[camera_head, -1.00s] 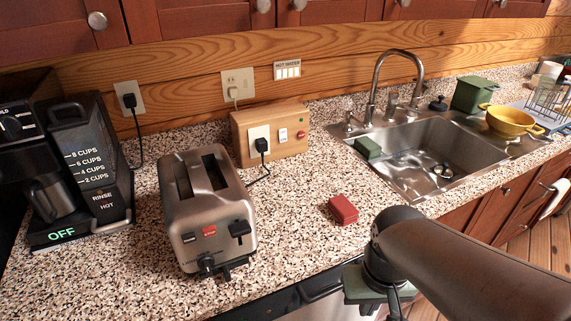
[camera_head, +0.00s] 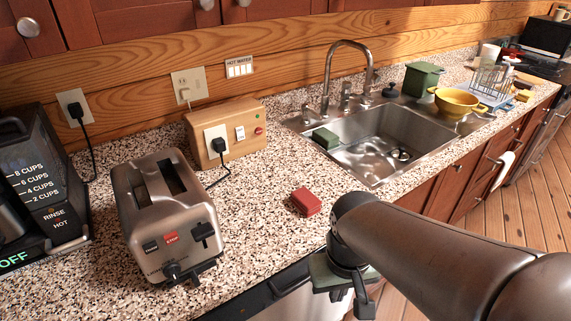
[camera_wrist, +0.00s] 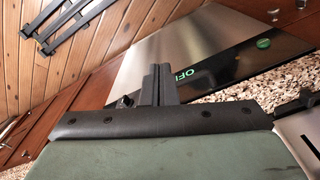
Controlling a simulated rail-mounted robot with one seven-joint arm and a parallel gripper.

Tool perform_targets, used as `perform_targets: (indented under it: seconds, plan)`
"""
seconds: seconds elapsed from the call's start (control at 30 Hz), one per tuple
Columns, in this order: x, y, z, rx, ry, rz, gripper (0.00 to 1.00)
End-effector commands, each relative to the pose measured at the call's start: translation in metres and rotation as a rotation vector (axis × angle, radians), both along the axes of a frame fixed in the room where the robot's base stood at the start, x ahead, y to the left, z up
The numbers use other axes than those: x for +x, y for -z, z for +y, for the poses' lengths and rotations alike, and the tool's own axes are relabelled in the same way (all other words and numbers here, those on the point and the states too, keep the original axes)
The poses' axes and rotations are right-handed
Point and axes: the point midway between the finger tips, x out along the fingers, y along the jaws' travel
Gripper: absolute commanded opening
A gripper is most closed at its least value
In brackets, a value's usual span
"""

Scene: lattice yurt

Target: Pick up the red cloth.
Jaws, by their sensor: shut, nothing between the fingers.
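The red cloth (camera_head: 306,201) is a small, thick red block on the speckled counter, between the toaster and the sink. It looks neatly folded, and it lies flat. It does not show in the wrist view. My gripper (camera_head: 350,300) hangs in front of the counter's front edge, to the right of and nearer than the cloth, and is not touching it. In the wrist view the two dark fingers (camera_wrist: 158,85) are together with nothing between them.
A steel toaster (camera_head: 167,215) stands left of the cloth. A wooden outlet box (camera_head: 226,130) with a plugged cord is behind it. The sink (camera_head: 375,150) is to the right. The counter around the cloth is clear. The wrist view shows a steel appliance front (camera_wrist: 190,45).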

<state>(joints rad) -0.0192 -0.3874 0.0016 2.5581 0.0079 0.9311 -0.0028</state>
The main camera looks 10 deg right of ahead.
Motion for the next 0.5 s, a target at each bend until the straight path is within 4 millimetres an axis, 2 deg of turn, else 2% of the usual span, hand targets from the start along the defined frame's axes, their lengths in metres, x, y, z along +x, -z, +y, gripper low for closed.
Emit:
perform_targets:
  seconds: [0.4,0.43,0.5]
  plan:
    - [0.0000,0.0000,0.0000,0.000,0.000,0.000,0.00]
    - [0.0000,0.0000,0.0000,0.000,0.000,0.000,0.06]
    - [0.0000,0.0000,0.0000,0.000,0.000,0.000,0.25]
